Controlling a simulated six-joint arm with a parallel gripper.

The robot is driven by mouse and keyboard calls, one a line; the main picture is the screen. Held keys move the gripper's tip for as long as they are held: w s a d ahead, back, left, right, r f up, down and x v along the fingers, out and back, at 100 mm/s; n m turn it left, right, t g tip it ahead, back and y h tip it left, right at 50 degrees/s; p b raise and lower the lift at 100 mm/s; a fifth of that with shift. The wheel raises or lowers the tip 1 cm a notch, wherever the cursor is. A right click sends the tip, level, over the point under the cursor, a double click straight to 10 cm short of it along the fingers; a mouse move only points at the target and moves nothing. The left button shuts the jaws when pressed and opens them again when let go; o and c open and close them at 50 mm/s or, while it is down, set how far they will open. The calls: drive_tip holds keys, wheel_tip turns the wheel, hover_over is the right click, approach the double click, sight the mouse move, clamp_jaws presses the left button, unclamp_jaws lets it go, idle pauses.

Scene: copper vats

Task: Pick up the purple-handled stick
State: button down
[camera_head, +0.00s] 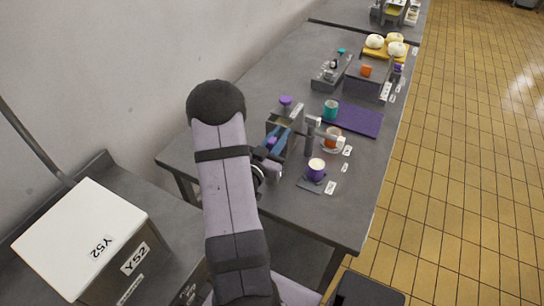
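A small purple knob or handle (285,100) stands up at the far end of a grey open-topped box (290,123). Another small purple piece (271,142) shows at the near left of that box, beside blue bars. I cannot tell which of the two is the handle of the stick, and no stick shaft shows clearly. My gripper (274,164) is at the near left side of the box, close to the nearer purple piece. It is small and partly hidden by my own arm, so I cannot tell whether its fingers are open or touching anything.
A grey post with a side arm (310,137) stands right of the box. A wall bounds the left.

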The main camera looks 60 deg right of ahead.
drive_tip(key=shift+r, duration=0.15)
wheel_tip(320, 180, up, 10)
drive_tip(key=shift+b, duration=0.45)
idle(0.8)
drive_tip(key=shift+s, duration=0.1)
drive_tip(key=s+d+r+m+g+y+p, duration=0.1)
drive_tip(key=s+d+m+g, duration=0.15)
drive_tip(key=s, duration=0.65)
drive_tip(key=s+d+m+g+p, duration=0.1)
drive_tip(key=s+d+g+p, duration=0.15)
drive_tip(key=s, duration=0.75)
drive_tip(key=w+d+n+t+h, duration=0.1)
drive_tip(key=w+d+n+t, duration=0.1)
drive_tip(key=w+t, duration=0.3)
drive_tip(key=shift+w+d+r+n+b, duration=0.35)
drive_tip(key=shift+w+n, duration=0.4)
drive_tip(key=shift+w, duration=0.5)
drive_tip(key=shift+f, duration=0.2)
